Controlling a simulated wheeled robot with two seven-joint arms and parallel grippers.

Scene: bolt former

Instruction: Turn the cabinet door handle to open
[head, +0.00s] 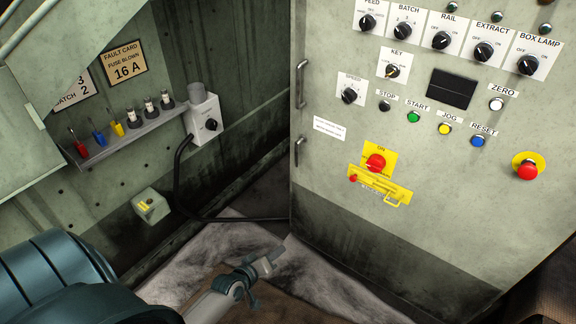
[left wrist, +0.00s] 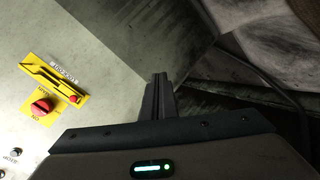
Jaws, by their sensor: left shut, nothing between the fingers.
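The grey-green cabinet door (head: 335,200) stands on the right and looks closed. Two slim metal handles are at its left edge: an upper one (head: 300,83) and a lower one (head: 298,150). A red rotary knob on a yellow plate (head: 375,162) sits above a yellow lockout bar (head: 380,185). In the left wrist view the knob (left wrist: 41,107) and the bar (left wrist: 52,82) show tilted at the left. My left gripper (head: 265,267) is shut and empty, below and left of the door, touching none of these. The wrist view shows its fingers (left wrist: 157,95) together. My right gripper is out of view.
Switches and buttons cover the upper door, with a red emergency stop (head: 528,168) at right. A black cable (head: 180,180) runs down to the floor.

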